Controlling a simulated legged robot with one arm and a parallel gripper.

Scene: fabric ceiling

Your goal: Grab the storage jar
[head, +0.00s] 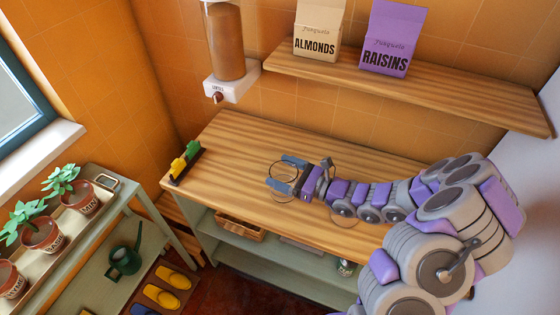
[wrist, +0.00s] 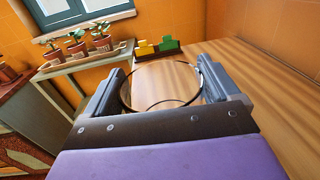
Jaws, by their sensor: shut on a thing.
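The storage jar shows as a clear, see-through round vessel with a thin dark ring. In the wrist view the jar (wrist: 160,86) is between the two grey fingers of my gripper (wrist: 162,76), which touch or nearly touch its sides. In the head view the jar (head: 284,182) shows as a faint ring at the fingers of my gripper (head: 279,174), over the wooden worktop (head: 240,150). My gripper is shut on the jar. Its clear walls are hard to see, and I cannot tell whether its base touches the worktop.
A yellow and green item on a dark base (head: 185,163) stands at the worktop's left end. A dispenser (head: 230,85) hangs on the wall beside a shelf (head: 400,85) with almond and raisin packs. Potted plants (head: 42,235) stand on a bench at left. The worktop's left half is mostly clear.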

